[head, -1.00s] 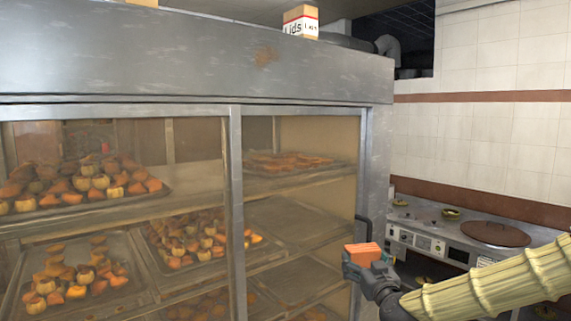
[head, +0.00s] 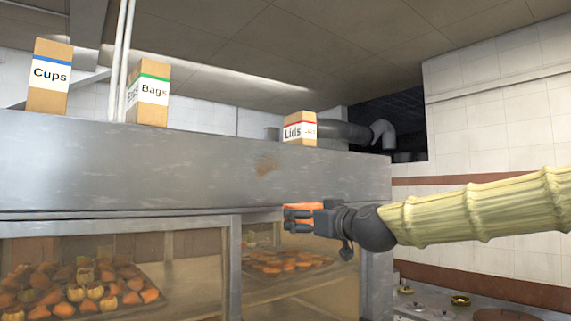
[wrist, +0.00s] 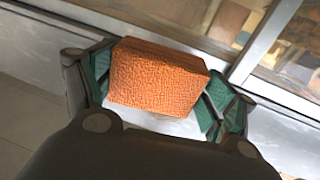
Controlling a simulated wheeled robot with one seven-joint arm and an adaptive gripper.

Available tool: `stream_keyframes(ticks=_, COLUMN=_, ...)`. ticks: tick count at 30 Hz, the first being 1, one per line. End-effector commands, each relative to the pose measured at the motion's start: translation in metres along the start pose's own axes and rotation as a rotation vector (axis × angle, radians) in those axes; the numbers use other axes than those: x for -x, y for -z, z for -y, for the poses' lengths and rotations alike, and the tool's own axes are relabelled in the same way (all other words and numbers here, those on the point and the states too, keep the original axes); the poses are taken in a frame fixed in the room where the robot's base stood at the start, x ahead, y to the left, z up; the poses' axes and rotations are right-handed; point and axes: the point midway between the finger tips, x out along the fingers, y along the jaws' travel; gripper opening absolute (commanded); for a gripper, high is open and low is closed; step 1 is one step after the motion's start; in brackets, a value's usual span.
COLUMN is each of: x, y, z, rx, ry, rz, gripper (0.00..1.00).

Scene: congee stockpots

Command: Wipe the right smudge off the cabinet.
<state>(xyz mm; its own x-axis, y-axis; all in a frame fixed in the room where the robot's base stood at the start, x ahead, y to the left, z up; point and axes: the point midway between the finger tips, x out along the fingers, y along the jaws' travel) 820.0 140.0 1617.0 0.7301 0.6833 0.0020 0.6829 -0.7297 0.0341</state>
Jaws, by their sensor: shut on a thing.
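A brown smudge (head: 266,164) marks the upper metal band of the cabinet (head: 150,168), below and left of the Lids box. It is the only smudge I can make out. My gripper (head: 300,217) is shut on an orange sponge (wrist: 158,76), which also shows in the head view (head: 303,206). The gripper is below and to the right of the smudge, near the band's lower edge. I cannot tell whether the sponge touches the cabinet. In the wrist view the sponge sits between the green-padded fingers, and the smudge is not visible there.
Boxes labelled Cups (head: 49,76), Bags (head: 148,93) and Lids (head: 299,129) stand on top of the cabinet. Glass doors below show trays of food (head: 75,287). A stove (head: 440,303) is at the lower right. Open room lies right of the cabinet.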

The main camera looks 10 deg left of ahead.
Motion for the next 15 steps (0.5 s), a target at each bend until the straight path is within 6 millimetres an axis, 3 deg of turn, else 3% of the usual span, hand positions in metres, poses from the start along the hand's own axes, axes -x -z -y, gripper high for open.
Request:
stream_keyframes(ticks=1, x=0.002, y=0.026, z=0.011, rx=0.003, ry=0.023, rz=-0.006, gripper=0.65)
stream_keyframes(ticks=6, x=0.011, y=0.081, z=0.043, rx=0.002, ry=0.093, rz=-0.007, gripper=0.65)
stream_keyframes(ticks=10, x=0.016, y=0.106, z=0.059, rx=0.001, ry=0.130, rz=-0.007, gripper=0.65)
stream_keyframes(ticks=15, x=0.019, y=0.121, z=0.070, rx=-0.001, ry=0.152, rz=-0.006, gripper=0.65)
